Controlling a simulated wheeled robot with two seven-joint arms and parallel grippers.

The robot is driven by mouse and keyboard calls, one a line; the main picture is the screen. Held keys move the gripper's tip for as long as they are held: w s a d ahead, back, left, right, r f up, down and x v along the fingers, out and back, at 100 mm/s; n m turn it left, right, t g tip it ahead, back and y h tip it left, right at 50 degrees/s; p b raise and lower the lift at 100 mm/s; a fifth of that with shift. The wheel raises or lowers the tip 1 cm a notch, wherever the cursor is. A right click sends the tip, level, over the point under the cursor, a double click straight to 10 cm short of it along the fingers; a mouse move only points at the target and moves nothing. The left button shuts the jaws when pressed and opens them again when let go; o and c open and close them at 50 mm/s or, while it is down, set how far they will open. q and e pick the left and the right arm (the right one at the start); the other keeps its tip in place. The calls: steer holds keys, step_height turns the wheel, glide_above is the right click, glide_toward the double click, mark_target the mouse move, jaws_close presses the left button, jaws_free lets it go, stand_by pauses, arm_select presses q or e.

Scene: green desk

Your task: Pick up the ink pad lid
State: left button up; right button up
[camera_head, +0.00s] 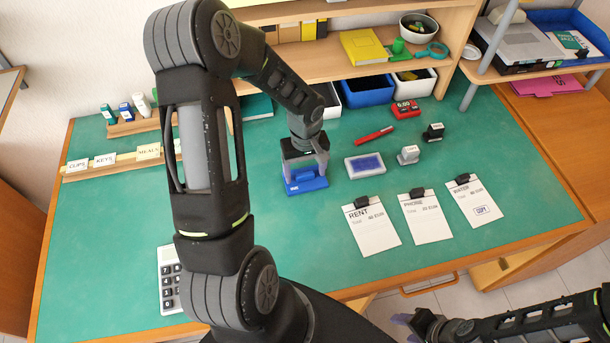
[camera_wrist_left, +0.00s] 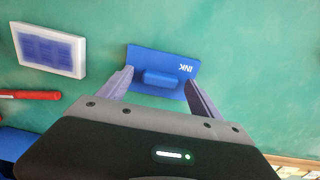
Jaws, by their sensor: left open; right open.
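The blue ink pad lid (camera_head: 305,182) lies on the green desk, with a raised grip on top. In the left wrist view the lid (camera_wrist_left: 183,68) shows the word INK and its raised grip lies between the fingers. My left gripper (camera_head: 304,168) is over the lid, and its open fingers also show in the left wrist view (camera_wrist_left: 158,88). I cannot tell whether the fingers touch the lid. The ink pad (camera_head: 365,165), white with a blue centre, lies just right of the lid. My right gripper (camera_head: 428,322) is at the bottom right, away from the lid.
Three paper slips, RENT (camera_head: 371,230), PHONE (camera_head: 425,218) and WATER (camera_head: 473,203), lie to the right. A red pen (camera_head: 373,135), a grey stamp (camera_head: 408,155) and a black stamp (camera_head: 433,132) are behind the pad. A calculator (camera_head: 169,280) is at the front left.

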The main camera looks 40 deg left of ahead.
mark_target(305, 174)
stand_by(0.6)
arm_select(q)
steer(key=c, duration=1.4)
step_height(305, 174, up, 10)
steer(key=shift+r+b, duration=0.1)
steer(key=shift+b, duration=0.55)
